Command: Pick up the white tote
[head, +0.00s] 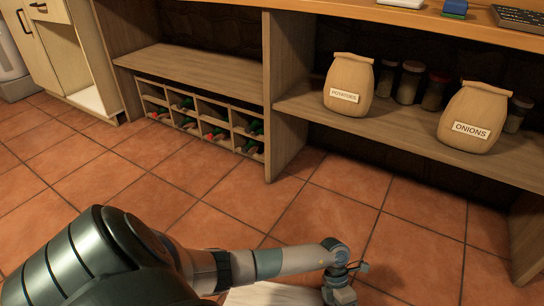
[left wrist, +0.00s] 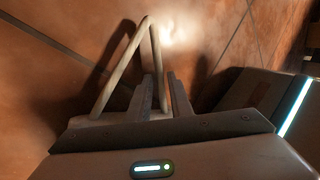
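A pale surface at the bottom edge of the head view looks like the white tote (head: 262,295); most of it is cut off by the frame. My left gripper (head: 342,287) points down beside its right end, low over the tiles. In the left wrist view, a pale handle loop (left wrist: 129,57) of the tote stands up in a narrow triangle. One strand of it runs down between the two fingers of my left gripper (left wrist: 164,88). The fingers are close to this strand; whether they press on it is unclear. My palm hides most of the tote. My right gripper is not in view.
A wooden shelf unit (head: 285,90) stands ahead, with a bottle rack (head: 200,118) at its left. A potato sack (head: 349,82), an onion sack (head: 472,118) and jars stand on its shelf. The terracotta floor (head: 330,215) between is clear.

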